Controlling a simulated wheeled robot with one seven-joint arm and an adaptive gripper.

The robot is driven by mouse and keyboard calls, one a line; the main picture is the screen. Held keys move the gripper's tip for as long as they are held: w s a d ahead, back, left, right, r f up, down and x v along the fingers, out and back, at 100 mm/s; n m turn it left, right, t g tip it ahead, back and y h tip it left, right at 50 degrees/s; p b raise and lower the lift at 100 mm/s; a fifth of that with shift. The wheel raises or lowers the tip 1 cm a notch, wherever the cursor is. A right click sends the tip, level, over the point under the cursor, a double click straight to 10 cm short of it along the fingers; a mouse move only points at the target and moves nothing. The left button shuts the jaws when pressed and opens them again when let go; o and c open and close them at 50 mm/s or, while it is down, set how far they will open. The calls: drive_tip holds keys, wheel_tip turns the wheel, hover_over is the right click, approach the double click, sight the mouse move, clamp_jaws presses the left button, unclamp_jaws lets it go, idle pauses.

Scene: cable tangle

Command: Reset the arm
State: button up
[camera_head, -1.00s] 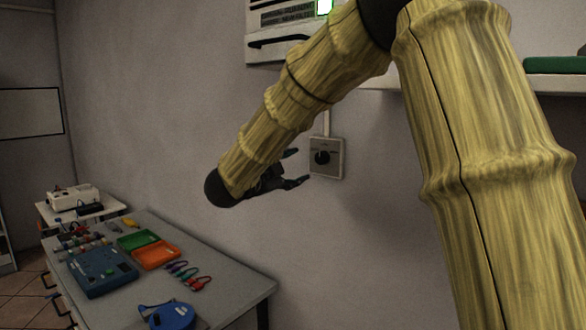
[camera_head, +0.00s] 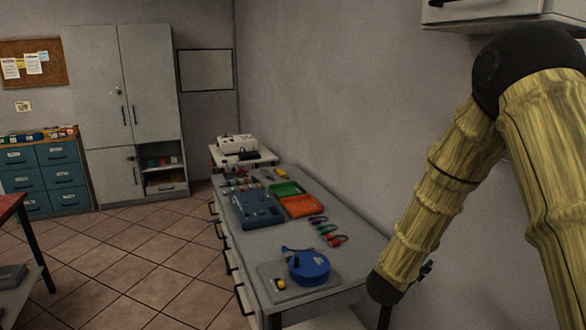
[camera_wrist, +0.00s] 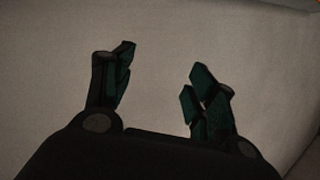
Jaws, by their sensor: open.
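My gripper (camera_wrist: 163,80) is open and empty in the wrist view, its two dark fingers apart with a plain grey surface beyond them. In the head view my yellow, bamboo-textured arm fills the right side and bends downward. Only a small dark part of my gripper (camera_head: 424,271) shows there, past the black end of the arm, to the right of the workbench and near the wall.
A grey workbench (camera_head: 258,247) runs along the wall, with a blue reel (camera_head: 309,268), an orange tray (camera_head: 300,206), a green tray (camera_head: 286,189) and several coloured cables (camera_head: 327,231). A cabinet (camera_head: 120,85) stands at the back. The tiled floor (camera_head: 150,250) left of the bench is open.

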drive_tip(key=s+a+f+n+g+y, duration=0.2)
drive_tip(key=s+a+f+n+y, duration=0.15)
drive_tip(key=s+f, duration=0.85)
drive_tip(key=s+a+f+n+g+y, duration=0.3)
drive_tip(key=s+f, duration=0.5)
drive_tip(key=f, duration=0.8)
drive_tip(key=s+a+f+n+g+y, duration=0.1)
drive_tip(key=s+f+n+g, duration=0.1)
drive_tip(key=s, duration=0.7)
drive_tip(key=s+a+f+n+g+y, duration=0.1)
drive_tip(key=s+f, duration=0.3)
drive_tip(key=s, duration=0.6)
drive_tip(key=s+a+f+n+g+y, duration=0.1)
drive_tip(key=s+a+f+n+g, duration=0.1)
drive_tip(key=s, duration=0.7)
wheel_tip(320, 180, down, 2)
drive_tip(key=shift+s+a+n+g, duration=0.2)
drive_tip(key=shift+a+n+g, duration=0.2)
drive_tip(key=shift+g, duration=0.3)
